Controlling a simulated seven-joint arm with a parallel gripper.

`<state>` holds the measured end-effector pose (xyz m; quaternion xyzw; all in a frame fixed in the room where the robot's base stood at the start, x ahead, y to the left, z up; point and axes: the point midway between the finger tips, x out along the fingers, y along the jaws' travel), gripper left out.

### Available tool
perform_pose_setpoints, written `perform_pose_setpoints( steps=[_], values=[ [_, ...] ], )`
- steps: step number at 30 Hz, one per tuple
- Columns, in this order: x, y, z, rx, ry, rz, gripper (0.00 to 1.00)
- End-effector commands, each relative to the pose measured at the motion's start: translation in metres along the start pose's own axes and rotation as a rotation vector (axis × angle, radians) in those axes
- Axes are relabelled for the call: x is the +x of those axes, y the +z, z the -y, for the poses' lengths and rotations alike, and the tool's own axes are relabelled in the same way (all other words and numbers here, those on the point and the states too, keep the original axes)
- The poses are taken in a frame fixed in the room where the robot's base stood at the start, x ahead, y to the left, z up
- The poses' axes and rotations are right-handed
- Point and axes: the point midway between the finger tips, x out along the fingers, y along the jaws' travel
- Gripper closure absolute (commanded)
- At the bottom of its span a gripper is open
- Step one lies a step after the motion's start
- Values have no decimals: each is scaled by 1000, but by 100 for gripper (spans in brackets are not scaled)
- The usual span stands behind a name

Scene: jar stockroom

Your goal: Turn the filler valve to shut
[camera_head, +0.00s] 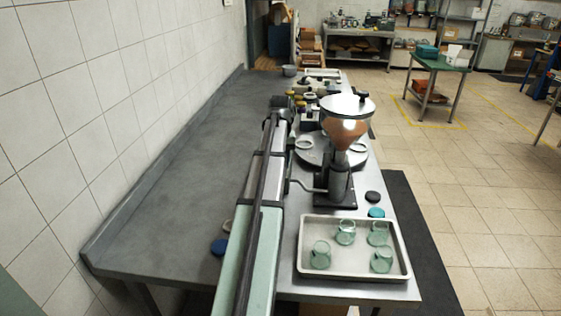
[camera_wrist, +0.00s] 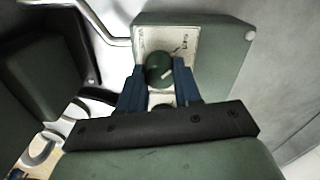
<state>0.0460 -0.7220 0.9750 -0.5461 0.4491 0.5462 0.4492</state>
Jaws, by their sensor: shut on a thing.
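The filler valve's round dark green knob (camera_wrist: 159,69) sits on a pale marked plate (camera_wrist: 150,38) on a green box (camera_wrist: 215,50) in the wrist view. In the head view the filler (camera_head: 347,122) is a clear hopper with orange-brown contents on a dark stand. My arm hides the valve and my gripper there.
The left bench is mostly clear.

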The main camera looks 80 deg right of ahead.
Motion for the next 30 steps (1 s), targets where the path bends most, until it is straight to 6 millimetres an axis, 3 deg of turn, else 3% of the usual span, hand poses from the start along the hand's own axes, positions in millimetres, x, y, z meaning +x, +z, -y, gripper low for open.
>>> perform_pose_setpoints(
  steps=[11, 12, 18, 20, 30],
  values=[
    [0, 0, 0, -2, 0, -1, 97],
    [0, 0, 0, -2, 0, -1, 64],
    [0, 0, 0, -2, 0, -1, 45],
    [0, 0, 0, -2, 0, 0, 41],
    [-6, -1, 0, -2, 0, -1, 41]
  ],
)
